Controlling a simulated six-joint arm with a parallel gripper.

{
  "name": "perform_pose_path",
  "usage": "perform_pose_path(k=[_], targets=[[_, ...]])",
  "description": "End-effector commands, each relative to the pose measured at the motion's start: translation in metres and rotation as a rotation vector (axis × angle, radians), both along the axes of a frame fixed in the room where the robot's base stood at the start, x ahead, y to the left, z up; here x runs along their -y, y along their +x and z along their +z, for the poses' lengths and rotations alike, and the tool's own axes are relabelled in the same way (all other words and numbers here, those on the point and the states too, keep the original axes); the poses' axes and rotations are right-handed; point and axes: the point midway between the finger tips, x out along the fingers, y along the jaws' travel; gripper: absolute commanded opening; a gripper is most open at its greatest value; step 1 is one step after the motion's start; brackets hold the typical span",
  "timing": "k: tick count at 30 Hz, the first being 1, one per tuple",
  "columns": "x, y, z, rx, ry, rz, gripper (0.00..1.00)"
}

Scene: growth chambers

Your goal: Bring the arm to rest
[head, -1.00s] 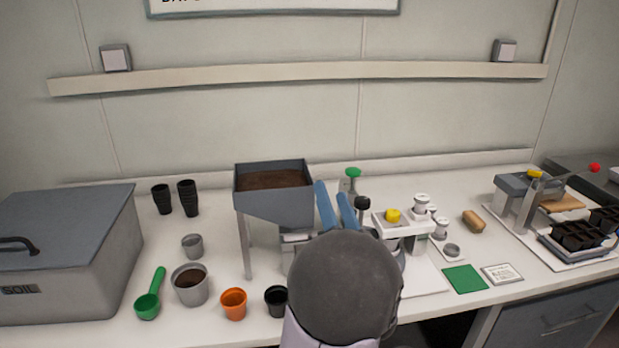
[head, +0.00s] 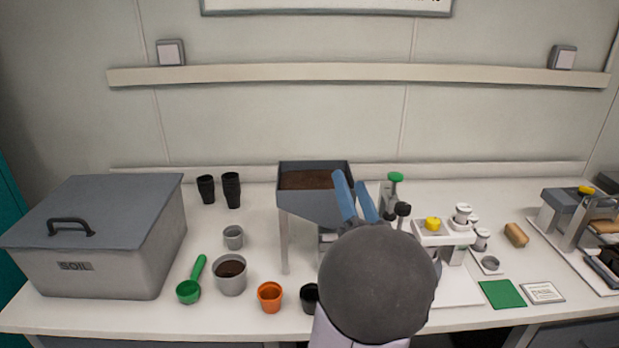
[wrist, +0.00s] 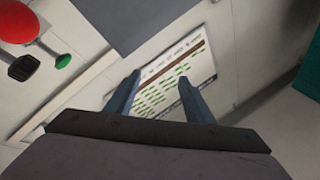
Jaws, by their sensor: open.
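My gripper (head: 357,198) shows in the head view as two blue fingers above a dark round wrist, raised in front of the soil hopper (head: 315,203). The fingers stand apart with nothing seen between them. In the wrist view the two blue fingers (wrist: 158,98) are also apart and empty. They point toward the wall, where a printed chart (wrist: 183,75) hangs behind them. My wrist and arm hide part of the hopper's stand and the bench's middle.
A lidded soil bin (head: 110,235) stands at the left. A green scoop (head: 190,285), a grey pot (head: 231,276) and an orange pot (head: 270,297) stand along the front. A white press-like device (head: 445,232) and a green mat (head: 503,293) lie right of my arm.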

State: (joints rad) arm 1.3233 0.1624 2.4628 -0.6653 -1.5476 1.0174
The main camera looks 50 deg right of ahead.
Motion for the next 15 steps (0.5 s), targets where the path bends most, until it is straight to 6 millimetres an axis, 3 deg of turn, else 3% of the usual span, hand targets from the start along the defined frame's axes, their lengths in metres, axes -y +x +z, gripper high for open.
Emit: perform_pose_path(k=[4,8,15], targets=[[-0.001,0.004,0.001,-0.009,-0.003,0.001,0.49],[-0.006,0.021,0.002,-0.061,-0.020,0.001,0.49],[-0.034,0.087,0.003,-0.280,-0.097,0.008,0.49]])
